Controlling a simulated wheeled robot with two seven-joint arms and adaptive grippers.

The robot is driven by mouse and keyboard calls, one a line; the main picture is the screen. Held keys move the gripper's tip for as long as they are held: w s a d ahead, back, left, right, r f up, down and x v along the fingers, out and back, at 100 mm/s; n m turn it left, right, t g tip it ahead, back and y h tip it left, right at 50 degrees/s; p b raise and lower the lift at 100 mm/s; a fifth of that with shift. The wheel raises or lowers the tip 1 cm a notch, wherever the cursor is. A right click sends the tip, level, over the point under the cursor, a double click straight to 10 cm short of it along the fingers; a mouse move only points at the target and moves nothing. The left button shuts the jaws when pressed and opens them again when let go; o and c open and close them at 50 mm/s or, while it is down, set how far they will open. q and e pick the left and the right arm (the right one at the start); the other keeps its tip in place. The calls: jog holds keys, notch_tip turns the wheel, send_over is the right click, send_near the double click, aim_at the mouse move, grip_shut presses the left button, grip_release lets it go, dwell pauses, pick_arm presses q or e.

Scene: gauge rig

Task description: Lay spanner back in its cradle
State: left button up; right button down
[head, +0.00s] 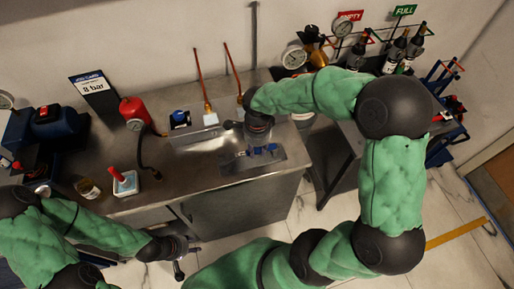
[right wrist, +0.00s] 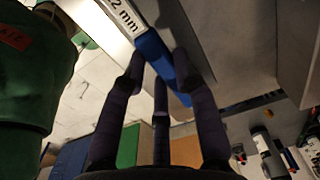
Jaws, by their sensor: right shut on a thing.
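My right gripper (head: 257,142) is over the grey plate (head: 238,169) at the bench's front edge, right of the sink. In the right wrist view its fingers (right wrist: 160,75) are closed around a blue bar (right wrist: 152,50), which I take to be the spanner. A white label reading "2 mm", cut off by the frame, lies along the bar. Blue parts show around the fingers in the head view; I cannot tell spanner from cradle there, nor whether the spanner touches the cradle. My left gripper (head: 188,258) is in front of the bench, fingers apart and empty.
A red cylinder (head: 134,111) with a gauge and hose stands on the bench, near an "8 bar" sign (head: 93,88). A red-handled item (head: 124,181) sits at the front left. Bottles (head: 396,52) stand on the right-hand rack. The floor before the bench is partly clear.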

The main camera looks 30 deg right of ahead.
jog(key=shift+f+b, duration=0.6)
jog(key=shift+f, duration=0.1)
dwell(0.4)
jog(key=c, duration=0.9)
grip_release()
notch_tip(320, 180, up, 12)
